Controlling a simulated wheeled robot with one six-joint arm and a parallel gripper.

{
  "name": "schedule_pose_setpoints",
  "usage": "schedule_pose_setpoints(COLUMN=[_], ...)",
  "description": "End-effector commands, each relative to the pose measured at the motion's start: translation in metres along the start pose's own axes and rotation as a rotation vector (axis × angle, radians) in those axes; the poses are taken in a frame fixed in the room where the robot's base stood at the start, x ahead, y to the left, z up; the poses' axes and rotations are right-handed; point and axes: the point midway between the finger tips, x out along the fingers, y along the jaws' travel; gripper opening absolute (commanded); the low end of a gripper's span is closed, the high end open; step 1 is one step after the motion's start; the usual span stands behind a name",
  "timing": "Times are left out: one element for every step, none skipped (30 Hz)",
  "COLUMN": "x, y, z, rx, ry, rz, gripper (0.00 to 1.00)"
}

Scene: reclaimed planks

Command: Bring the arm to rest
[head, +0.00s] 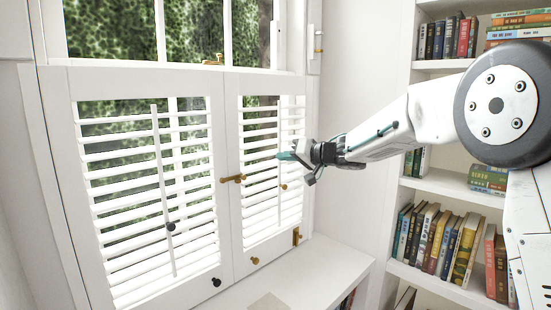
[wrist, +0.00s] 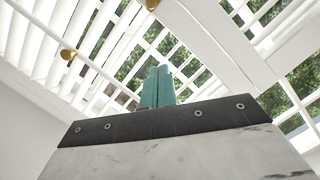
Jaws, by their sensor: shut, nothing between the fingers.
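My gripper (head: 285,156) reaches in from the right in the head view, in front of the right shutter panel (head: 232,200). Its teal fingers, which also show in the wrist view (wrist: 157,86), are together and hold nothing. The fingertips point toward the louvers and the tilt rod of the right panel. I cannot tell whether they touch it. Brass knobs show beyond the gripper in the wrist view, one at the upper left (wrist: 68,54) and one at the top (wrist: 151,4).
The left shutter panel (head: 218,240) is beside the right one, with a brass latch (head: 233,179) between them. A white sill (head: 325,268) lies below. A bookcase (head: 440,184) with several rows of books stands at the right, behind my arm. Open air lies before the left panel.

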Motion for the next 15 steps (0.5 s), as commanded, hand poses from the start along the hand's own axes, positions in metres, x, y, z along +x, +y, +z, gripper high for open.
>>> schedule_pose_setpoints(x=[0.000, 0.000, 0.000, 0.000, 0.000, 0.000, 0.000, 0.000, -0.001, -0.001, -0.002, -0.003, -0.004, -0.006, -0.010], y=[0.000, 0.000, 0.000, 0.001, 0.001, 0.001, 0.001, 0.001, 0.001, 0.003, 0.007, 0.015, 0.023, 0.034, 0.052], z=[0.000, 0.000, 0.000, 0.000, 0.000, 0.000, 0.000, 0.000, 0.000, -0.001, -0.002, -0.005, -0.008, -0.008, -0.004], rx=[0.000, 0.000, 0.000, 0.000, 0.000, 0.000, -0.001, -0.006, -0.020, -0.039, -0.064, -0.104, -0.134, -0.162, -0.194], ry=[0.000, 0.000, 0.000, 0.000, 0.000, 0.000, 0.000, 0.000, 0.000, 0.003, 0.006, 0.020, 0.033, 0.045, 0.055], rz=[0.000, 0.000, 0.000, 0.000, 0.000, 0.000, 0.000, 0.000, 0.002, 0.010, 0.026, 0.061, 0.097, 0.145, 0.220], gripper=[0.00, 0.00, 0.00, 0.00, 0.00, 0.00, 0.00, 0.00, 0.00, 0.00, 0.00, 0.00, 0.00, 0.00, 0.00])
